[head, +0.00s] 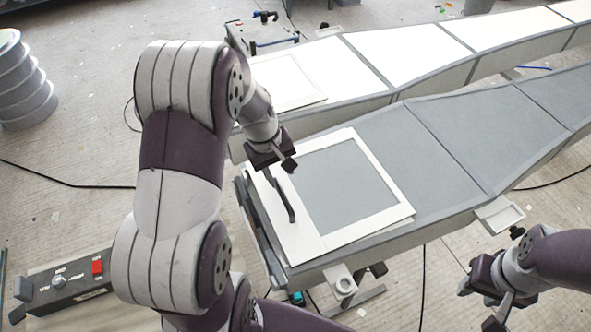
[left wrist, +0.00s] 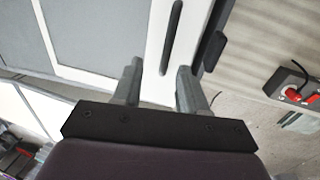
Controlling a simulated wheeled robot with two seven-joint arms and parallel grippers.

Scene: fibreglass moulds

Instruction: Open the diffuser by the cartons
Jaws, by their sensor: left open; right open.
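A flat white frame with a grey middle (head: 352,192) lies at the near end of a long grey body in the head view. I take it for the diffuser. A dark bar handle (head: 284,196) stands on its left white border. My left gripper (head: 284,166) is open at the far end of the handle. In the left wrist view the handle (left wrist: 172,38) lies ahead, roughly in line with the gap between the open fingers (left wrist: 158,68), and nothing is held. My right gripper (head: 485,297) is open and empty, low at the right. I cannot make out any cartons.
A second long body with bright white panels (head: 410,55) runs behind the grey one. A control box with a red switch (head: 97,266) is at lower left. A ribbed grey cylinder (head: 22,85) stands at far left. Cables cross the floor.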

